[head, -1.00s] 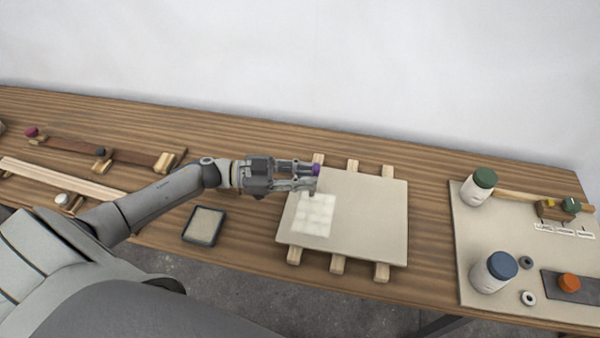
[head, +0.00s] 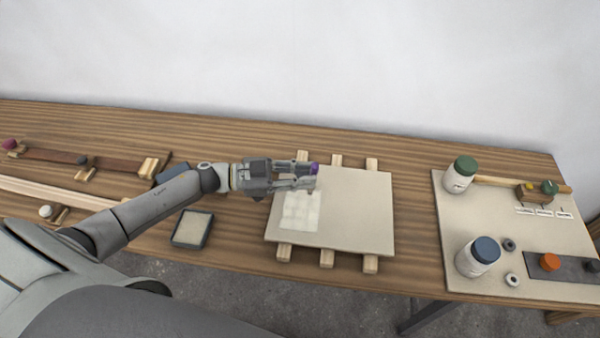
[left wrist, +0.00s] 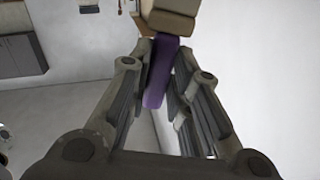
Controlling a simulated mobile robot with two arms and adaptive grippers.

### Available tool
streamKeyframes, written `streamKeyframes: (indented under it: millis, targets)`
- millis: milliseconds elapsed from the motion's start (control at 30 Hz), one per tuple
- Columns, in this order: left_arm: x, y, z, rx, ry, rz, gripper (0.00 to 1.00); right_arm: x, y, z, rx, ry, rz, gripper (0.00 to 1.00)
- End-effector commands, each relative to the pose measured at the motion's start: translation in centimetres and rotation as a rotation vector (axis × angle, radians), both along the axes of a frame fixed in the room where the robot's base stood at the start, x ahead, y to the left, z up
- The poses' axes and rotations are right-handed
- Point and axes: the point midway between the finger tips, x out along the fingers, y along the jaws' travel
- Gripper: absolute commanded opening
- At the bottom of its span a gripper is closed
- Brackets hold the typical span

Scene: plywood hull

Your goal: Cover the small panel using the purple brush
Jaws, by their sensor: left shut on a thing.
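The small panel (head: 350,215) is a beige square board lying on wooden strips on the workbench. A paler, whitish patch (head: 301,211) covers part of its left side. My left gripper (head: 312,177) is over the upper left part of the panel, shut on the purple brush (head: 315,168). In the left wrist view the brush's purple handle (left wrist: 157,75) sits between the fingers, with a tan block-like part at its end. In the head view the gripper hides most of the brush, and I cannot tell whether its bristles touch the panel. My right gripper is not in view.
A dark-rimmed tray (head: 192,229) lies left of the panel. At the right, a beige board (head: 450,225) carries a green-lidded jar (head: 460,175), a blue-lidded jar (head: 478,256) and small parts. Wooden strips and knobbed tools lie at the left. Bare bench separates the panel from the right board.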

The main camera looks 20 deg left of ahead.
Motion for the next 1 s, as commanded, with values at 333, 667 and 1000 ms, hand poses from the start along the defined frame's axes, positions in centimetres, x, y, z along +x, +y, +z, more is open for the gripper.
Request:
streamKeyframes:
  millis: [333,667,1000]
  targets:
    - [0.3,-1.5,-0.1,0.001,0.002,-0.001,0.00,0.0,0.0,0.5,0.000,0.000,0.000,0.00]
    - [0.6,-2.4,0.0,0.002,0.002,-0.002,0.00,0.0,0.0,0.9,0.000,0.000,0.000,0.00]
    - [0.9,-3.5,0.0,0.001,0.002,-0.001,0.00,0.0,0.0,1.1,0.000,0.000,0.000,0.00]
